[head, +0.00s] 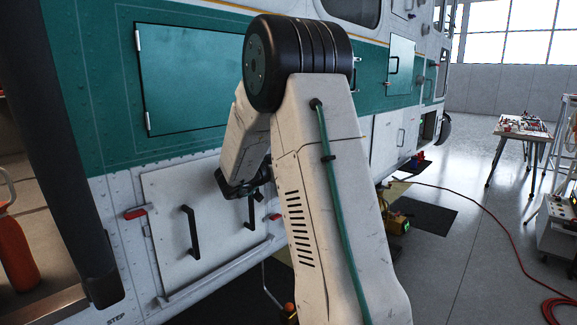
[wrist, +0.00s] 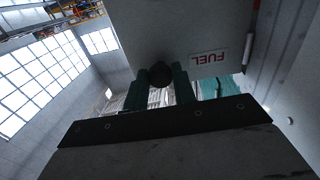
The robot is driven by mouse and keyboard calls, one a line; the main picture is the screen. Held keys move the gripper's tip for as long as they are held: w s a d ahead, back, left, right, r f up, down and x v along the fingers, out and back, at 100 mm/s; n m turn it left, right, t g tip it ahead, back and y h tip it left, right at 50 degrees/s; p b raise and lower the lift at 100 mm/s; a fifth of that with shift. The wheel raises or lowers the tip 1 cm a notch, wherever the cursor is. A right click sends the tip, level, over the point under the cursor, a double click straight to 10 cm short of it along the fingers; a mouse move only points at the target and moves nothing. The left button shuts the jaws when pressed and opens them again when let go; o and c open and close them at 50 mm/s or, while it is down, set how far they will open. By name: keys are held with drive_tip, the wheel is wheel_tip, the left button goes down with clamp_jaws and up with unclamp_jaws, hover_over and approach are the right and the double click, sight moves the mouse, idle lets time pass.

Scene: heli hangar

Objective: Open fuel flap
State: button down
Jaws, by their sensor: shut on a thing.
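In the wrist view a pale panel marked FUEL, the fuel flap (wrist: 190,30), fills the top middle; its label reads upside down. A dark round knob (wrist: 159,72) sits at its lower edge. My gripper (wrist: 161,80) has its two dark fingers closed around this knob, one on each side. In the head view my arm's wrist is close to the helicopter's side, but the fingers, the knob and the fuel flap are hidden behind my arm. I cannot tell how far the flap stands from the fuselage.
A white panel (head: 165,222) with black handles lies left of my wrist, below a teal hatch (head: 185,80). A red hose (head: 480,205) crosses the floor at right. A yellow unit (head: 397,224) stands beside the helicopter. A tool table (head: 522,133) is further right, with open floor between.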

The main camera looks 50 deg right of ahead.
drive_tip(key=shift+r, duration=0.1)
drive_tip(key=c, duration=1.1)
unclamp_jaws()
drive_tip(key=shift+c, duration=0.2)
drive_tip(key=w+a, duration=0.1)
drive_tip(key=a, duration=0.7)
drive_tip(key=shift+d, duration=0.15)
